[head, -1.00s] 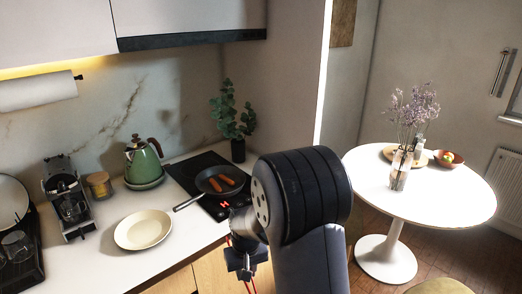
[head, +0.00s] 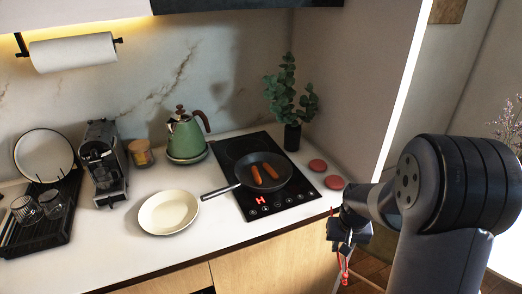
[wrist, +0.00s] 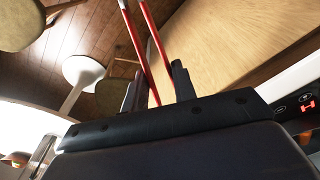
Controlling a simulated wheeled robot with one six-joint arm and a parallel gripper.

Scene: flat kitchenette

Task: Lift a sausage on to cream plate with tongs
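Two sausages (head: 264,174) lie side by side in a black frying pan (head: 279,183) on the hob. The cream plate (head: 168,212) lies empty on the white counter, left of the pan handle. My gripper (head: 346,246) is right of the hob, out past the counter's front edge, pointing down. It is shut on red tongs (head: 344,268), which hang below it. In the wrist view, the two red arms of the tongs (wrist: 146,45) extend from between the fingers (wrist: 155,93). The tongs' tips are cut off there.
A green kettle (head: 186,137), a jar (head: 141,153), a coffee machine (head: 104,165) and a dark dish rack (head: 45,222) stand along the counter. Two red discs (head: 333,182) lie right of the hob (head: 300,194). A plant (head: 291,105) stands behind it.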

